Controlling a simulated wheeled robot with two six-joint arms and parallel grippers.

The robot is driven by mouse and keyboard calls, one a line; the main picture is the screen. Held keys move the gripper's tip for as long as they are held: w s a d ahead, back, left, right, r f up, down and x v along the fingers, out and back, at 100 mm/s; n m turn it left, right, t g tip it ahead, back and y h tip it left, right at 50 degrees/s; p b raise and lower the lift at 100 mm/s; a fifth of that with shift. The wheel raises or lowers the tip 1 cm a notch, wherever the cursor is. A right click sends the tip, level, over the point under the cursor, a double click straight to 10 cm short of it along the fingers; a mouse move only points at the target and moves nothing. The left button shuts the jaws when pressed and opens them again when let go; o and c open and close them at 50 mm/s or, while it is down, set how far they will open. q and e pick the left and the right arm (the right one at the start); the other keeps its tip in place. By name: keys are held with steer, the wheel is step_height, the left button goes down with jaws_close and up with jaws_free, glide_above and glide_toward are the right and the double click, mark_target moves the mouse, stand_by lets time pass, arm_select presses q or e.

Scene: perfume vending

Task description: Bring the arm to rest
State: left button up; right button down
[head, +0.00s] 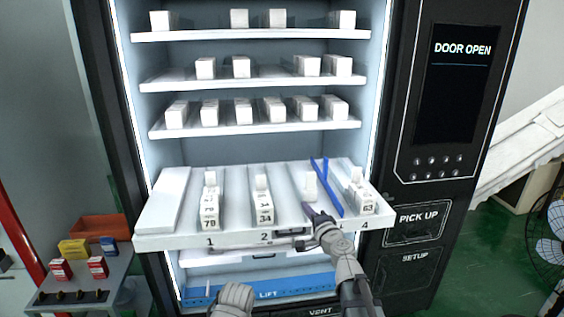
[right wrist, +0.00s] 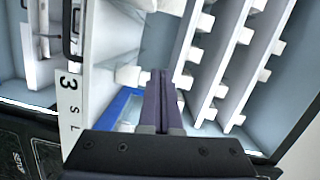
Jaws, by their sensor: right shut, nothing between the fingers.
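My right gripper (head: 312,212) is at the front edge of the pulled-out tray (head: 152,241), by lane 3. Its dark fingers are together and empty, as the right wrist view (right wrist: 163,95) also shows. A white item (head: 310,187) stands in lane 3 just behind the fingertips. A blue strip (head: 327,190) lies between lanes 3 and 4.
The vending machine stands open, its screen (head: 459,85) reading DOOR OPEN. Shelves of white boxes (head: 242,67) are above the tray. A blue lift bar (head: 300,286) lies below. A side cart (head: 80,284) with small boxes stands left; a fan (head: 550,240) is right.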

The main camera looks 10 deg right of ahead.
steer(key=s+a+f+n+g+y, duration=0.2)
steer(key=s+a+f+n+g, duration=0.35)
steer(key=a, duration=0.35)
steer(key=s+a+f+n+g+y, duration=0.2)
steer(key=s+a+f+n+g, duration=0.2)
steer(key=s+a+f+n, duration=0.4)
steer(key=s+f+n+g+h, duration=0.25)
steer(key=s+f+g, duration=0.2)
steer(key=s, duration=0.45)
steer(key=s+d+f+n+g+h, duration=0.1)
steer(key=s+d+f+g+h, duration=0.1)
steer(key=s+d+h, duration=0.4)
steer(key=s+g, duration=0.1)
steer(key=s, duration=0.2)
steer(key=shift+f+n, duration=0.3)
steer(key=shift+f, duration=0.1)
